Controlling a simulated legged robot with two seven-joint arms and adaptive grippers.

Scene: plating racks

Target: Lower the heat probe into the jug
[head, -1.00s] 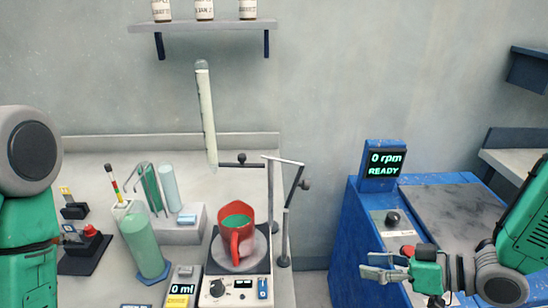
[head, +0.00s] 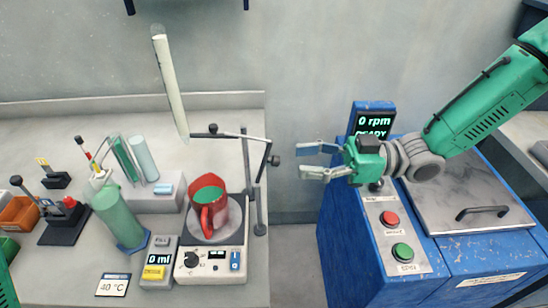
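The red jug (head: 213,222), with green contents, stands upright on the round plate of a white heater unit (head: 212,264). My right gripper (head: 304,160) is open and empty, right of the stand and left of the blue machine's display. My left gripper is out of view; only a sliver of my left arm shows at the lower left.
A green cylinder (head: 118,217), a 0 ml unit (head: 159,262) and a 40 °C card (head: 113,285) stand left of the heater. The blue machine (head: 350,240) is at right, across a gap from the bench.

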